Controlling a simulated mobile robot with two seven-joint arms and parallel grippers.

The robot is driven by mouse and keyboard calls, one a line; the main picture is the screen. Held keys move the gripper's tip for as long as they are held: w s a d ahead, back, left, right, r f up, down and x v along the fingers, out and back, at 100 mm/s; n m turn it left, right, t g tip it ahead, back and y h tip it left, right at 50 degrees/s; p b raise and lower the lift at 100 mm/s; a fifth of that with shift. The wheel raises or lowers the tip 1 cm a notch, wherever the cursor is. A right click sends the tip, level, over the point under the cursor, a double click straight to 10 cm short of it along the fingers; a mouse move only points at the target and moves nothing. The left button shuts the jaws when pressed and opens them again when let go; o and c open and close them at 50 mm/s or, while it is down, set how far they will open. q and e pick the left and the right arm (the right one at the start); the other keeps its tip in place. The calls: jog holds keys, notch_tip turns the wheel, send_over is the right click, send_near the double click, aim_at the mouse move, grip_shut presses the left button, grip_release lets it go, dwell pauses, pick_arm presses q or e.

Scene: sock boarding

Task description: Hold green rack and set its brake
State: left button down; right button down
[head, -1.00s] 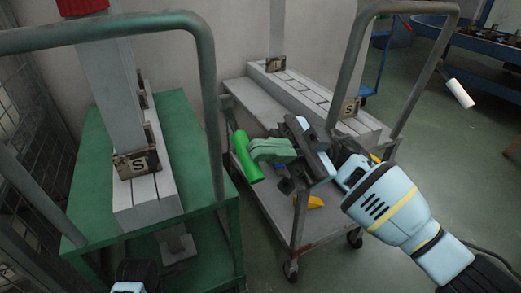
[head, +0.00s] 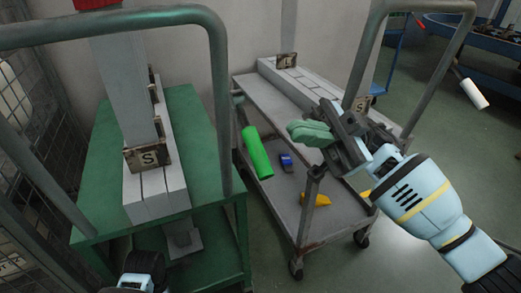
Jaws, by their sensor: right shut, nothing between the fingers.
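The green rack (head: 205,105) stands at the left, with a grey tube handle (head: 222,110) arching over its near side. Grey-white bars and a plate marked S (head: 147,157) are on its top. I cannot make out its brake; its lower part is partly cut off by the frame. My right gripper (head: 303,133), with green finger pads, is shut and empty, to the right of the green rack and in front of the grey cart. Only a piece of my left arm shows at the bottom edge, near the green rack's lower front; its fingers are not seen.
A grey cart (head: 265,100) with a tube handle stands to the right. Its lower shelf holds a green cylinder (head: 257,152), a blue item (head: 286,162) and yellow pieces (head: 316,199). Wire mesh (head: 30,95) is at the far left. Floor between the two is narrow.

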jog(key=v, duration=0.7)
jog(key=shift+w, duration=0.1)
pick_arm(q)
jog(key=c, duration=1.5)
grip_release()
